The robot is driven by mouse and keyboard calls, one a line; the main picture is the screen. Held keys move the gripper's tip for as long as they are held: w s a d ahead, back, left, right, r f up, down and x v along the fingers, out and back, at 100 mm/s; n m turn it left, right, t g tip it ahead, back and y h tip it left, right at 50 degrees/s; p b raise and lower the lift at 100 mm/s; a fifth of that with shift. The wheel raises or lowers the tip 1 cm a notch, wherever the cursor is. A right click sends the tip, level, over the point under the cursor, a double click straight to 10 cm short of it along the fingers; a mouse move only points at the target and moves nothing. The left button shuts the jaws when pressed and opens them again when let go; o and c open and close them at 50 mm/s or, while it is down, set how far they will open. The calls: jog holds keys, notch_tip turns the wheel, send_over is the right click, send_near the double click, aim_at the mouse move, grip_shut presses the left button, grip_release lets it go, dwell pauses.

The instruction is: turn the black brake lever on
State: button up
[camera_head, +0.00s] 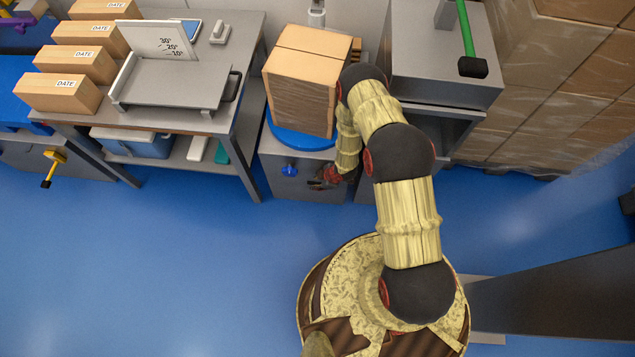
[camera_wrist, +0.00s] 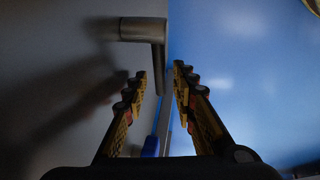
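A dark grey, L-shaped lever (camera_wrist: 143,30), seemingly the black brake lever, stands out from a grey panel (camera_wrist: 50,40) in the wrist view. Its bar runs sideways and a short arm bends down at its right end. My gripper (camera_wrist: 160,84) is open, its two fingers apart, with the lever beyond the fingertips. I see no contact. In the head view my gripper (camera_head: 326,179) is low at the front of the grey cabinet (camera_head: 310,190) under the blue turntable (camera_head: 290,137). The lever cannot be made out there; the gripper may hide it.
A blue knob (camera_head: 289,170) is on the cabinet front, left of my gripper. A wrapped carton (camera_head: 302,85) stands on the turntable. A bench (camera_head: 170,122) with several boxes is left; a grey unit with a green lever (camera_head: 466,30) is right. Blue floor (camera_head: 190,260) is clear.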

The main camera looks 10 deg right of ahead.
jog(key=c, duration=0.6)
grip_shut()
